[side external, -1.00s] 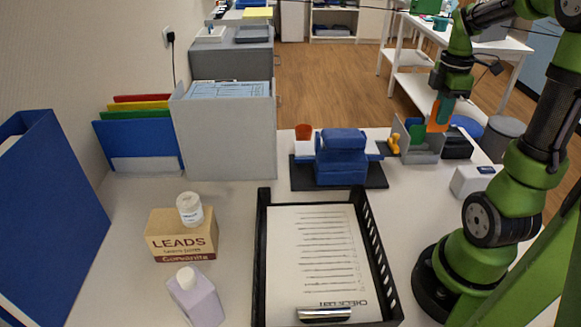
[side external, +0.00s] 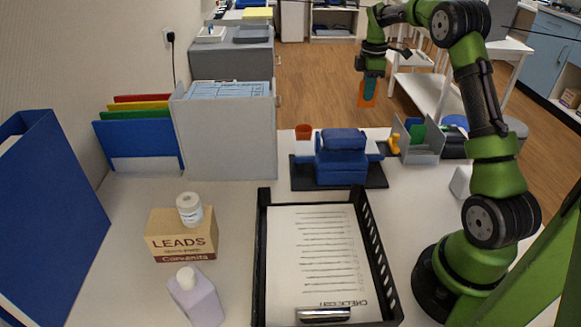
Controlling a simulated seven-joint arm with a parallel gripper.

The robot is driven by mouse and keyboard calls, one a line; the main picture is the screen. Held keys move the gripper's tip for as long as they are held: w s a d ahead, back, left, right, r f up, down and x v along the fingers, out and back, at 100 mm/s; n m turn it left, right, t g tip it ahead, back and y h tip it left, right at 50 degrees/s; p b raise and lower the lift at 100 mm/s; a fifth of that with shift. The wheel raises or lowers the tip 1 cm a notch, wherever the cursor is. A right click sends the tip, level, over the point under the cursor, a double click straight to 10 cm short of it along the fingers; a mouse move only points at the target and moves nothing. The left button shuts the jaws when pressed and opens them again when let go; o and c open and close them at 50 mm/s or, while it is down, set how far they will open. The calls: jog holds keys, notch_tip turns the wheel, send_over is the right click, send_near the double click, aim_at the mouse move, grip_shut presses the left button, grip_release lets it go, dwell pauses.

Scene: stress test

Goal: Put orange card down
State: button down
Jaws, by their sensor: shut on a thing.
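An orange card (side external: 367,94) hangs upright below my gripper (side external: 371,78) in the side external view. My gripper is shut on the card's upper part. The card is in the air, above and a little right of the blue device on the black base (side external: 342,157), and above and left of the grey card holder (side external: 421,148). A green card (side external: 417,132) stands in that holder. The fingertips are small and partly hidden by the card.
A black tray (side external: 262,240) with a checklist clipboard lies at the front. A cardboard box (side external: 183,236), a white bottle (side external: 190,209) and a lilac bottle (side external: 197,297) stand left of it. A grey file box (side external: 228,137) stands behind. The table right of the tray is mostly clear.

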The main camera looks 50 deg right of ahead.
notch_tip(320, 180, down, 12)
jog(key=shift+f, duration=0.15)
dwell(0.4)
jog(key=shift+f, duration=0.15)
jog(key=c, duration=1.3)
grip_release()
